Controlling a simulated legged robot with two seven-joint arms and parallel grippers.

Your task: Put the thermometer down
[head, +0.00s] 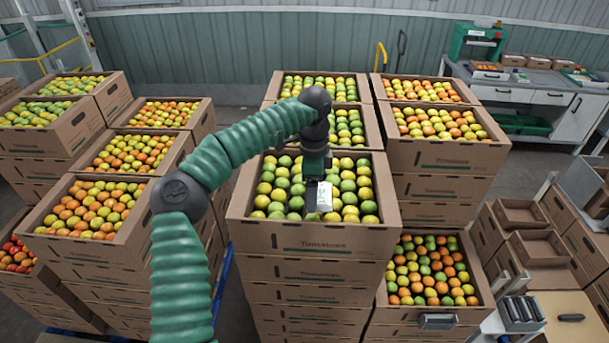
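My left arm comes in from the lower left and reaches over the front middle crate (318,238) of green and yellow tomatoes. My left gripper (313,190) points down above the tomatoes near the middle of this crate. A small white device, which looks like the thermometer (324,197), is at its fingertips, and the gripper appears shut on it. The fingers are mostly hidden, and I cannot tell whether the device touches the tomatoes below. My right gripper is not in view.
Stacked crates of mixed tomatoes stand left (130,240) and right (445,155). A lower crate (425,315) of mixed tomatoes is at front right. Empty cartons (540,250) and a light board (570,318) lie at far right. A bench (525,95) stands at back right.

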